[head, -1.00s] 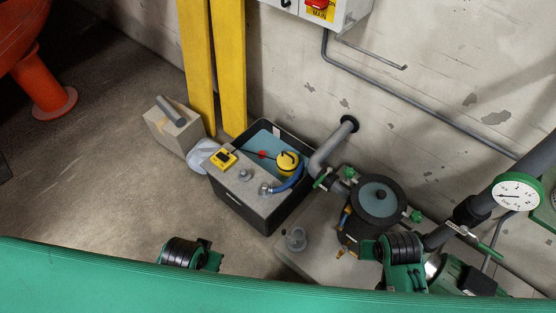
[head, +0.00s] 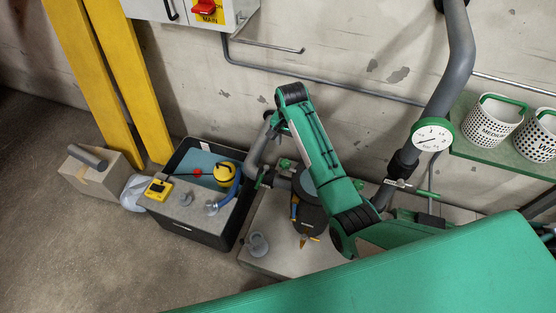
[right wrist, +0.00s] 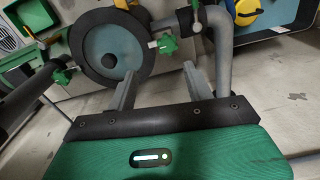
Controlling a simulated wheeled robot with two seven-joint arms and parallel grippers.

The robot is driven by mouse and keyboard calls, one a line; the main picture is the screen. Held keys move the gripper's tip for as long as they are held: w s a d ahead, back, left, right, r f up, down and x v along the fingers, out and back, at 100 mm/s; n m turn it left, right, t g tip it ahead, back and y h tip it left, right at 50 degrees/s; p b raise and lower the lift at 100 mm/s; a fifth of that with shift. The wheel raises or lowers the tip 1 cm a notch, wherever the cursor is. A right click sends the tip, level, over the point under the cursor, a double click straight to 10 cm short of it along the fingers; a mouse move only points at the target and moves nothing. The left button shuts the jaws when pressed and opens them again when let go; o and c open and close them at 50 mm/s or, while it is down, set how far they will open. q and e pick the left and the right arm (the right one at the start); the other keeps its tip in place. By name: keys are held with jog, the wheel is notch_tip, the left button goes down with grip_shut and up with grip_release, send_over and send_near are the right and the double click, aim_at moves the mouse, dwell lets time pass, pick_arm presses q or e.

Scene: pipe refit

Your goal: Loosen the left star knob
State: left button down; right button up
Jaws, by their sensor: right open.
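The left star knob (head: 287,163) is small and green, at the left rim of the dark round housing (head: 309,213). In the right wrist view, the left star knob (right wrist: 168,44) is at the housing's right, beside the grey elbow pipe. The other green star knob (right wrist: 62,75) is on the housing's opposite side. My right gripper (right wrist: 160,82) is open and empty. In the wrist view, the left knob appears beyond and between its two grey fingers, apart from them. In the head view, my right arm covers part of the housing, and the fingers are hidden. My left gripper is out of view.
A grey elbow pipe (right wrist: 222,50) runs close to the knob. A pressure gauge (head: 432,137) and a shelf with white baskets (head: 492,121) are at right.

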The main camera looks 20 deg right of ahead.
aim_at(285, 162)
jog(key=shift+m, duration=0.3)
jog(key=f, duration=0.4)
jog(key=w+f+b, duration=0.1)
jog(key=f, duration=0.3)
jog(key=w+f+b, duration=0.1)
jog(key=f, duration=0.2)
jog(key=shift+a+f, duration=0.25)
jog(key=shift+f, duration=0.15)
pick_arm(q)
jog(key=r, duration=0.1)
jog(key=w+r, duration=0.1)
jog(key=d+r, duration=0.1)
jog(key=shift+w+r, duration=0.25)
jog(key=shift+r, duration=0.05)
pick_arm(e)
jog(key=shift+f, duration=0.35)
jog(key=c, duration=0.8)
